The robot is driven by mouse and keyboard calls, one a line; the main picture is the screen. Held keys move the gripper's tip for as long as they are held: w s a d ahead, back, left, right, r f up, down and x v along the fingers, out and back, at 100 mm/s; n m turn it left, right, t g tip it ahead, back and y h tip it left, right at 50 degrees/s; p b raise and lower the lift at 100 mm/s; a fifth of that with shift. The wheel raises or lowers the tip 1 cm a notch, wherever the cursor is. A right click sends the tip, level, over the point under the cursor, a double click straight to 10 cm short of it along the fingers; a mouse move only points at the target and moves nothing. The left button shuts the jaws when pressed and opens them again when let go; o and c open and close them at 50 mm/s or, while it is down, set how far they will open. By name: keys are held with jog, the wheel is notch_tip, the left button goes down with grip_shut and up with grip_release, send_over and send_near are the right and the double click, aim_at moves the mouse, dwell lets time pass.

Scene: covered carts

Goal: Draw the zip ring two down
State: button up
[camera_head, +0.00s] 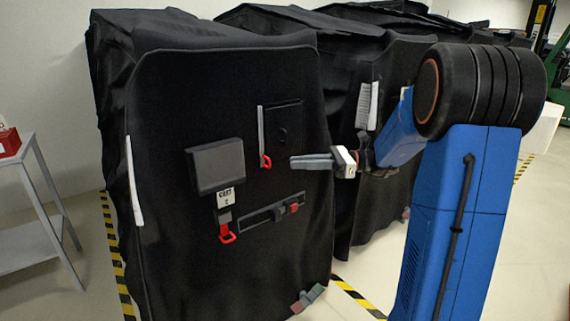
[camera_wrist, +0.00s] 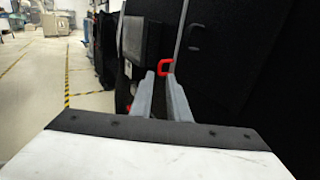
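A red zip ring (camera_head: 265,161) hangs at the foot of a pale vertical zip strip (camera_head: 261,130) on the black covered cart (camera_head: 170,150). A second red ring (camera_head: 227,234) hangs lower, under a grey flap (camera_head: 216,165) with a white label (camera_head: 225,198) that seems to carry a 2. My gripper (camera_head: 292,162) points left at the upper ring, a short way to its right. In the wrist view my fingertips (camera_wrist: 161,76) are apart, with the upper ring (camera_wrist: 166,66) just beyond them. I see nothing held. Contact with the ring cannot be told.
A horizontal slot with a red slider (camera_head: 293,208) lies below the upper ring. More black-covered carts stand behind and to the right. A grey side table (camera_head: 30,235) with a red box (camera_head: 8,140) stands at left. Striped floor tape (camera_head: 115,250) runs beside the cart.

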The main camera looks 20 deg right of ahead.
jog(key=v, duration=0.8)
jog(key=shift+a, duration=0.1)
jog(key=s+a+f+n+g+h, duration=0.25)
jog(key=s+a+n+h, duration=0.2)
jog(key=s+a, duration=0.3)
jog(key=s+a+f+n+g+h, duration=0.2)
jog(key=s+a+f+n+h, duration=0.25)
jog(key=s+a, duration=0.35)
jog(key=s+d+f+n+t+h, duration=0.2)
jog(key=s+d+n+h, duration=0.1)
jog(key=s+n, duration=0.3)
jog(key=s+d+f+n+t+h, duration=0.2)
jog(key=s+n+h, duration=0.3)
jog(key=s, duration=0.3)
jog(key=shift+d+f+n, duration=0.45)
jog(key=shift+d+n, duration=0.1)
jog(key=shift+n, duration=0.05)
dwell(0.6)
